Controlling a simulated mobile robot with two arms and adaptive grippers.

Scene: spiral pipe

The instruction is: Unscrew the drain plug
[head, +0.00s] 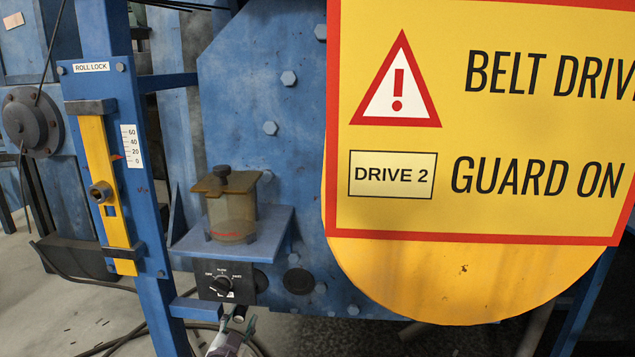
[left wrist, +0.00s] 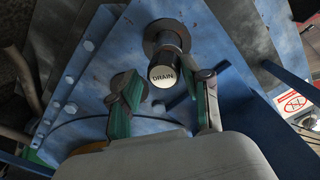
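The drain plug (left wrist: 163,74) shows in the left wrist view as a dark cylinder with a pale round end marked DRAIN. It sticks out from a dark collar (left wrist: 166,35) on the blue housing. My left gripper (left wrist: 166,88) is open, with one green-padded finger left of the plug and the other right of it. Gaps show between fingers and plug, so it is not gripped. In the head view my left gripper (head: 236,334) is at the bottom edge, just below a small dark stub (head: 239,313) that looks like the plug. My right gripper is not in view.
Above the stub are a black selector-knob box (head: 224,283) and a blue shelf (head: 265,238) carrying a cloudy reservoir (head: 231,215). A blue post with a yellow roll-lock bar (head: 105,180) stands left. A yellow belt-drive guard (head: 450,275) fills the right. Cables lie on the floor.

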